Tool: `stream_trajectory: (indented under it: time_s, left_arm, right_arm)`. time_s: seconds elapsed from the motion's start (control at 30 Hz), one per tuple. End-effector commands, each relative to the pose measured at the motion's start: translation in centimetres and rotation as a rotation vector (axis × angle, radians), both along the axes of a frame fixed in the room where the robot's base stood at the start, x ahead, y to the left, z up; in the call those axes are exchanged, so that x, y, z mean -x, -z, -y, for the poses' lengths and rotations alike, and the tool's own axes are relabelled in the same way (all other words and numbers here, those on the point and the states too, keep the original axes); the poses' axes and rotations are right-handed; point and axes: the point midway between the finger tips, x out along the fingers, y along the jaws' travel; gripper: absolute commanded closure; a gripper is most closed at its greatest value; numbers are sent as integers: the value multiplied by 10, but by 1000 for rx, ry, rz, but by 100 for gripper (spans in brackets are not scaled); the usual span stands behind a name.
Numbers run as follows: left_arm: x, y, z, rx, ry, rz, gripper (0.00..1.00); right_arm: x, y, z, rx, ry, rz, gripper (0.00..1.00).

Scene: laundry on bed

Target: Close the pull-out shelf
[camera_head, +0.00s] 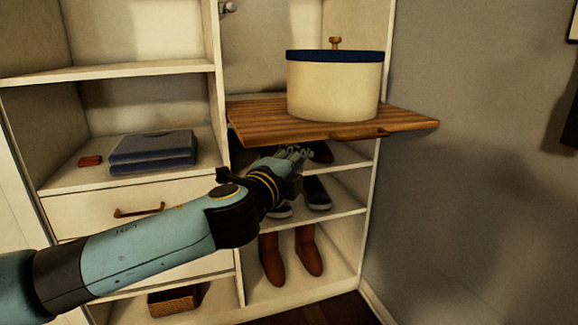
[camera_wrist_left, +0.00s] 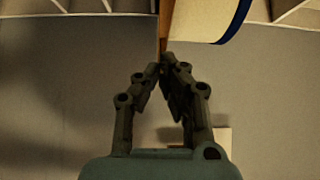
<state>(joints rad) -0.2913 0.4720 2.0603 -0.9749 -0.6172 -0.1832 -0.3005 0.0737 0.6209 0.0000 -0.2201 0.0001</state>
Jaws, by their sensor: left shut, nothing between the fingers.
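The brown wooden pull-out shelf (camera_head: 262,124) is slid out of the right side of the white cabinet. It has a dark handle (camera_head: 360,134) on its front edge. My left gripper (camera_head: 301,153) is shut and empty, just below the shelf's front edge and left of the handle in the head view. In the left wrist view the closed fingertips (camera_wrist_left: 165,66) are near the end of a narrow brown strip of the shelf (camera_wrist_left: 166,28). I cannot tell whether they touch it. My right gripper is in neither view.
A cream round container (camera_head: 332,88) with a blue rim and knobbed lid stands on the shelf. Shoes (camera_head: 317,192) and brown boots (camera_head: 272,260) sit below. A drawer (camera_head: 85,215) is at left; a grey wall (camera_head: 480,200) is at right.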

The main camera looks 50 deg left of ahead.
Motion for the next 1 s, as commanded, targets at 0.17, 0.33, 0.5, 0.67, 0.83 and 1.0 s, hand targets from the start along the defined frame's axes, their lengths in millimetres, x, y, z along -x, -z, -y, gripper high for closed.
stream_trajectory:
  time_s: [0.17, 0.33, 0.5, 0.67, 0.83, 1.0]
  left_arm:
    - [-34, -1, -16, -1, -1, 1, 100]
    - [-41, 0, -39, -4, 0, -2, 100]
    - [-44, 1, -48, -1, -1, -1, 100]
    - [-45, 1, -49, 1, -1, -1, 100]
    - [-45, 1, -49, 1, 0, -1, 100]
    - [-46, 1, -53, -1, 0, -1, 100]
  right_arm:
    - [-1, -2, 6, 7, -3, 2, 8]
    - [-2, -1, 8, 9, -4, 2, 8]
    - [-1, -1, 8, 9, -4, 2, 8]
    - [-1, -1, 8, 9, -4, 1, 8]
    - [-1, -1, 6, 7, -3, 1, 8]
    - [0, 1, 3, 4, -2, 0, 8]
